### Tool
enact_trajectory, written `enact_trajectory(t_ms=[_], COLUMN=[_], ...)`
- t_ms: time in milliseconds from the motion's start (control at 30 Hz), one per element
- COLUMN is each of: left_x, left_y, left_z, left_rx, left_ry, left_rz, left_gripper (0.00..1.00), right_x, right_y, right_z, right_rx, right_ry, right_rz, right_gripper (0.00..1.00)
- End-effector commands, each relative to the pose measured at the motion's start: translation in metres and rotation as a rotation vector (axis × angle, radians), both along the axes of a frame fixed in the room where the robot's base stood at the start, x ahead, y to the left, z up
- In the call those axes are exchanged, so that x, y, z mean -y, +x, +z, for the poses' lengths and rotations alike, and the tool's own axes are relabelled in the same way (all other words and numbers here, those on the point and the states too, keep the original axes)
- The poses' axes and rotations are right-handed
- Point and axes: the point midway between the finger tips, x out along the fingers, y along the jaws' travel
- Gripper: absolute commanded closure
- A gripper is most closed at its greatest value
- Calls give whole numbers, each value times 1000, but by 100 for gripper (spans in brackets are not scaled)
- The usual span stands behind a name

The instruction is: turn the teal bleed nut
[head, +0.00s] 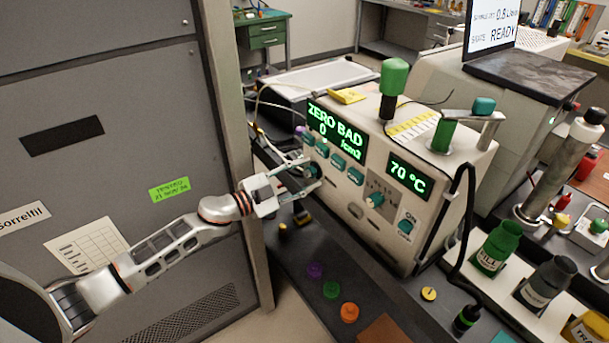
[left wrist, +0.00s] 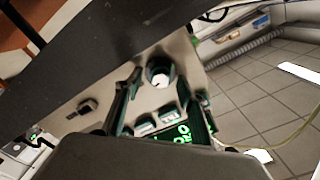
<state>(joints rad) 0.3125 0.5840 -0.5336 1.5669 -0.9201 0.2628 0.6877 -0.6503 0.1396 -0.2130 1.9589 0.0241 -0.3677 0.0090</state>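The white instrument (head: 440,165) stands on the dark bench with a green display reading "ZERO BAD 0 /cm3". A round teal part, which looks like the bleed nut (head: 313,171), sits at the lower left of its front, partly hidden by my gripper. Contact cannot be told. My right gripper is not in view.
Teal buttons (head: 338,160) sit close beside the nut under the display. Purple, green and orange caps (head: 349,312) lie on the bench below. Bottles (head: 497,246) stand to the right.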

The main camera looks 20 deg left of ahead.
Motion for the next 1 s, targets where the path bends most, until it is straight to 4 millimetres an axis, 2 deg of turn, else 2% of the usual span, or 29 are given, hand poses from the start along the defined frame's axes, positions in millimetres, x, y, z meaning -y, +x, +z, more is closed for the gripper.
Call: enact_trajectory(t_ms=[133,267,300,667,1000], left_x=[0,0,0,0,0], left_y=[0,0,0,0,-1], left_z=[0,0,0,0,-2], left_rx=[0,0,0,23,161], left_ry=[0,0,0,31,207], left_rz=[0,0,0,1,1], left_gripper=[63,97,98,98,98], right_x=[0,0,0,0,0], right_y=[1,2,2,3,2], right_z=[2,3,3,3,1], right_rx=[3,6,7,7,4], right_ry=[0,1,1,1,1], right_rz=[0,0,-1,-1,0], right_gripper=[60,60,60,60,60])
